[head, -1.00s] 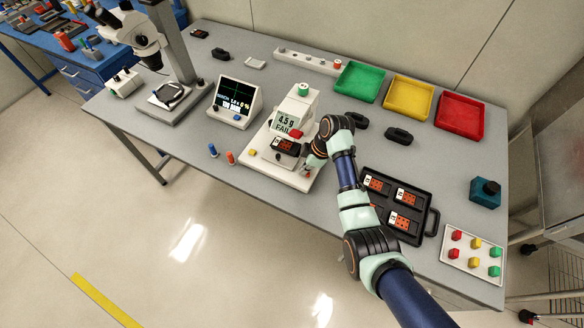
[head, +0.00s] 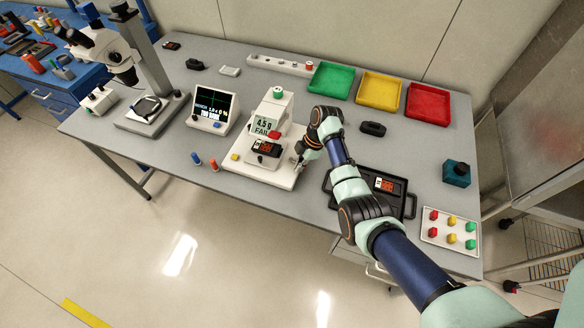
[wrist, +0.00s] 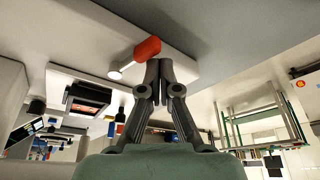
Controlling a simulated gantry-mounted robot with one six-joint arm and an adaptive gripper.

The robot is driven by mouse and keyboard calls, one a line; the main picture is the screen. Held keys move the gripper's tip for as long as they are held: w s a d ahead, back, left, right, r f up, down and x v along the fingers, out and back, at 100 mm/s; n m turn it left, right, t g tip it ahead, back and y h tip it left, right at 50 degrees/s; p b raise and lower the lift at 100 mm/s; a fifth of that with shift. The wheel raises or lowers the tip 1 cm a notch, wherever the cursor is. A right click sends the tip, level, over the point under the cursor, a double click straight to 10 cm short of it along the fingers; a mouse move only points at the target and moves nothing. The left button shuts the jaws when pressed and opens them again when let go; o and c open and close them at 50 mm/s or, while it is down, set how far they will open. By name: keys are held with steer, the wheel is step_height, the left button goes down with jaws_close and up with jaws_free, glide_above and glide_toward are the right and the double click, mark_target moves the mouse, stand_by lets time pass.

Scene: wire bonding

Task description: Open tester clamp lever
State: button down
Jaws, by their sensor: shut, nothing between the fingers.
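The tester (head: 271,108) is a white unit with a screen reading "4.5 g FAIL", on a white base on the bench. A dark package with an orange part (head: 265,148) sits in its front, below a red piece (head: 275,135). In the wrist view a red lever knob (wrist: 148,48) on a short pale stem (wrist: 121,71) shows just beyond my fingertips. My gripper (wrist: 159,65) is shut and empty, its tips right by the knob; contact cannot be told. In the head view my gripper (head: 299,160) is low at the base's right side, and the lever is hard to make out there.
Green (head: 338,78), yellow (head: 380,91) and red (head: 429,104) bins stand at the back. A monitor (head: 212,109) and small blue and orange posts stand left of the tester.

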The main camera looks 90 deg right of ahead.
steer(key=shift+s+d, duration=0.2)
steer(key=shift+s, duration=0.1)
stand_by(0.6)
steer(key=shift+s+r+p, duration=0.1)
steer(key=shift+s+p, duration=0.05)
steer(key=shift+p, duration=0.15)
steer(key=shift+s+a+p, duration=0.1)
steer(key=shift+p, duration=0.2)
steer(key=shift+s+a, duration=0.2)
steer(key=shift+s, duration=0.15)
step_height(320, 180, up, 9)
steer(key=s+d+p, duration=0.1)
steer(key=d+p, duration=0.1)
steer(key=p, duration=0.4)
steer(key=shift+d+r+p, duration=0.2)
steer(key=shift+d+p, duration=0.1)
steer(key=shift+d, duration=0.05)
